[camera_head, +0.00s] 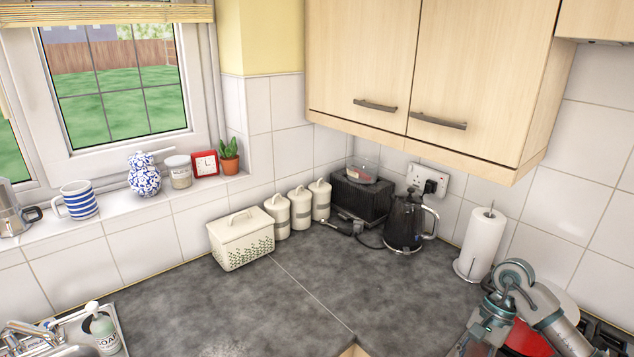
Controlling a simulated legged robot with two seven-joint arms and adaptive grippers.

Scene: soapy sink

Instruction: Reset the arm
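My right arm comes in at the lower right corner and bends back down, with its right gripper (482,338) low near the bottom edge. Its fingers are small and partly cut off, so I cannot tell whether they are open or shut. A red pan or pot (527,341) is beside and partly behind this arm. I cannot tell whether the arm touches it. My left gripper is not in view.
The grey worktop (230,310) is clear in the middle. A soap bottle (103,330) stands by the sink (70,347). A bread bin (240,239), canisters, toaster (362,197), black kettle (405,223) and paper roll (481,243) line the back. Cupboards (430,75) overhang the right.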

